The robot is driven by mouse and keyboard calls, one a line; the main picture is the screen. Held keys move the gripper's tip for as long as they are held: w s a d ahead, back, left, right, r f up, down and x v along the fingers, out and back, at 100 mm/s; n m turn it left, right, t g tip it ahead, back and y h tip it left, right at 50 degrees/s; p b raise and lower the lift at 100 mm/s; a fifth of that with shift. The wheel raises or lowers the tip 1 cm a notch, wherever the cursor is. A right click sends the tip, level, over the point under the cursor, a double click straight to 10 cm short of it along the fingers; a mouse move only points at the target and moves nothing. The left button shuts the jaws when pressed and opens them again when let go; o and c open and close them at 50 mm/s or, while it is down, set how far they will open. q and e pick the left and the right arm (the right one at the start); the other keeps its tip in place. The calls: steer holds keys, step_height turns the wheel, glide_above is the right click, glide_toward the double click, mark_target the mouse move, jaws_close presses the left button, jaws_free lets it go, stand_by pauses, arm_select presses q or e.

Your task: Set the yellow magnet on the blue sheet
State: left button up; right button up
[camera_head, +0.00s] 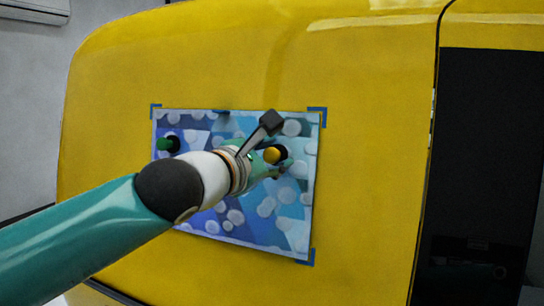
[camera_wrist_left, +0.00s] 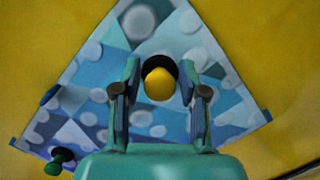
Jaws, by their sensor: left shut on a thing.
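The blue sheet (camera_head: 275,233) with pale round spots lies flat on a yellow car panel. It fills much of the left wrist view (camera_wrist_left: 105,60). The yellow magnet (camera_head: 272,155), a yellow knob on a black base, is in front of the right half of the sheet. In the left wrist view the yellow magnet (camera_wrist_left: 159,84) sits between the fingertips of my left gripper (camera_wrist_left: 160,75), which is shut on it. I cannot tell whether its base touches the sheet. My arm hides part of the sheet in the head view. My right gripper is not in view.
A green magnet (camera_head: 168,144) is on the left part of the sheet and shows in the left wrist view (camera_wrist_left: 60,157). Blue tape marks (camera_head: 317,114) sit at the sheet's corners. The yellow panel (camera_head: 370,180) around it is clear. A dark window (camera_head: 485,130) is at the right.

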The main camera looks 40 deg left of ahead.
arm_select(q)
steer(key=shift+w+a+f, duration=0.1)
steer(key=shift+w+a, duration=0.05)
steer(key=shift+w, duration=0.5)
stand_by(0.8)
steer(key=o, duration=1.4)
steer(key=shift+c, duration=0.2)
